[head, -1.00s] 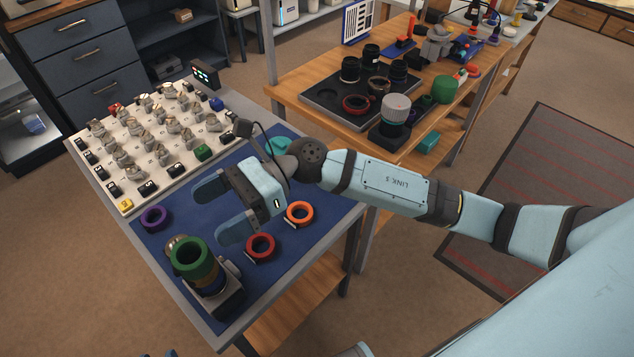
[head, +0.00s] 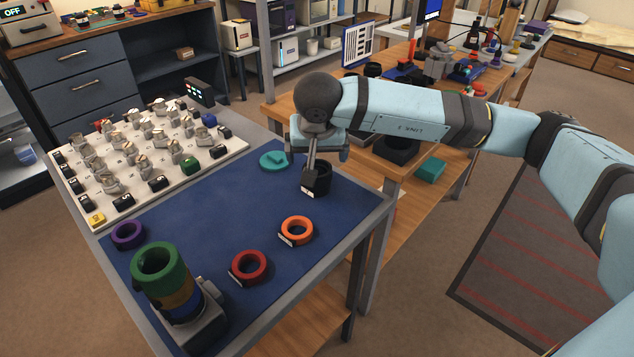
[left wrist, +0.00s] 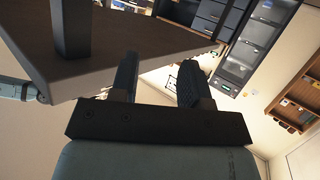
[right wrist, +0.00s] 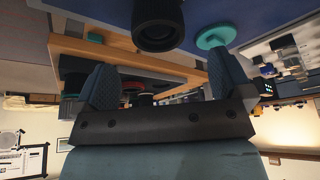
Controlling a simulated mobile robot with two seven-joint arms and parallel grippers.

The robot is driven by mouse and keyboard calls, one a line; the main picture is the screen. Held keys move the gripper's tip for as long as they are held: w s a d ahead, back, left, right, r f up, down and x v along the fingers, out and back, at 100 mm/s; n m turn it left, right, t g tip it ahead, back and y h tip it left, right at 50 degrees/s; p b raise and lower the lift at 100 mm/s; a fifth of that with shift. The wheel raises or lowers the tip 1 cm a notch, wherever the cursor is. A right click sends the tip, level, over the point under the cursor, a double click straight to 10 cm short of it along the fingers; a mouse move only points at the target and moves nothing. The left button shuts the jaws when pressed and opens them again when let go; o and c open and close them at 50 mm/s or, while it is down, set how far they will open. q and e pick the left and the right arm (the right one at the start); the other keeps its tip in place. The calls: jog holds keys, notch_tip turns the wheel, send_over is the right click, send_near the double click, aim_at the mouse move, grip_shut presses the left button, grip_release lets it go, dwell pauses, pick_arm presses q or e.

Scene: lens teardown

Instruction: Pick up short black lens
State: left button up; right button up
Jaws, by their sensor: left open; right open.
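A short black lens (head: 320,183) with a pale label stands near the far right edge of the blue mat (head: 215,215). My right gripper (head: 318,163) is open and points down at it, with one finger in front of its upper part. In the right wrist view the black lens (right wrist: 158,24) lies ahead of the two parted fingers (right wrist: 164,78), roughly between their lines; I cannot tell whether they touch it. My left gripper (left wrist: 158,75) shows only in the left wrist view, open and empty, close to a table's underside.
A teal cap (head: 274,161) lies just left of the lens. Orange (head: 297,230), red (head: 249,267) and purple (head: 128,235) rings and a green-topped lens assembly (head: 165,275) are on the mat. A white board (head: 140,155) holds several small parts. The mat's middle is clear.

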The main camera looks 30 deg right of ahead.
aim_at(318, 167)
jog(key=x, duration=0.4)
jog(key=shift+f+b, duration=0.3)
jog(key=shift+b, duration=0.05)
jog(key=b+x, duration=0.1)
jog(key=x, duration=0.3)
jog(key=shift+d+f, duration=0.2)
jog(key=shift+f, duration=0.05)
jog(key=shift+w, duration=0.15)
jog(key=c, duration=1.1)
pick_arm(q)
jog(key=r, duration=0.1)
jog(key=d+r+t+h, duration=0.1)
jog(key=w+r, duration=0.1)
jog(key=shift+d+r+t+h, duration=0.2)
jog(key=shift+d+t+h, duration=0.1)
jog(key=shift+d+t, duration=0.1)
pick_arm(e)
jog(key=shift+r, duration=0.15)
